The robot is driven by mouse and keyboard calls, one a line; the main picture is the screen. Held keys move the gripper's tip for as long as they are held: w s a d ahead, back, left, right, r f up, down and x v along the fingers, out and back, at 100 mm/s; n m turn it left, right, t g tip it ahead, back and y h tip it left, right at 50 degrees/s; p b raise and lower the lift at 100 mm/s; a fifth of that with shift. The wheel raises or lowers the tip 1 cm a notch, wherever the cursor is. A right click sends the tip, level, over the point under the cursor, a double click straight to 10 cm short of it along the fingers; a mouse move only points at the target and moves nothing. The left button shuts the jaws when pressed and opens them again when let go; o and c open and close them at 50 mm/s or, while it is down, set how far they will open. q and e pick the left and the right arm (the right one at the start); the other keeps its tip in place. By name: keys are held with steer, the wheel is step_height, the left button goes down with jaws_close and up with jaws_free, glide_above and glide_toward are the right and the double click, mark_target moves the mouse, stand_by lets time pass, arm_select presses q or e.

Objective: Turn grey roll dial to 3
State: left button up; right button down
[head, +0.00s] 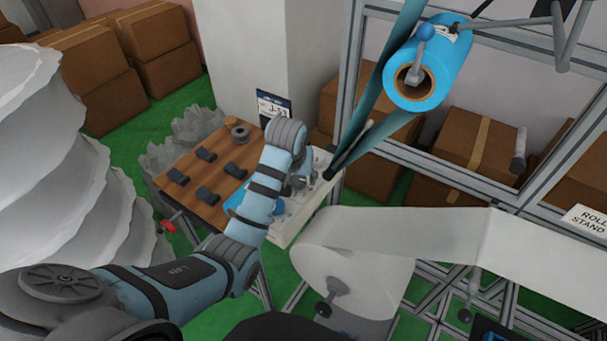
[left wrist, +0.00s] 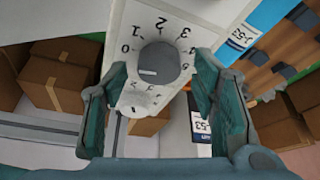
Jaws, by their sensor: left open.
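The grey dial (left wrist: 160,66) shows in the left wrist view as a round grey knob on a pale panel (left wrist: 200,14), with numbers from 0 upward around it. A short white mark on the knob lies toward its left side, on the side of the 0; the exact reading is unclear. My left gripper (left wrist: 161,72) is open, with one finger on each side of the knob; contact is not clear. In the head view my left gripper (head: 300,182) is over the pale control box (head: 324,185), and my arm hides much of it. My right gripper is not in view.
A wooden board (head: 205,207) with several dark blocks lies beside the box. A blue roll (head: 432,70) hangs above right on a metal frame. A large white roll (head: 345,275) stands in front. A smaller dial (left wrist: 140,98) sits close to the grey one.

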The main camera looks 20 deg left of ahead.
arm_select(q)
steer(key=shift+w+f, duration=0.2)
steer(key=shift+f, duration=0.1)
steer(key=shift+c, duration=0.6)
steer(key=shift+s, duration=0.1)
steer(key=c, duration=1)
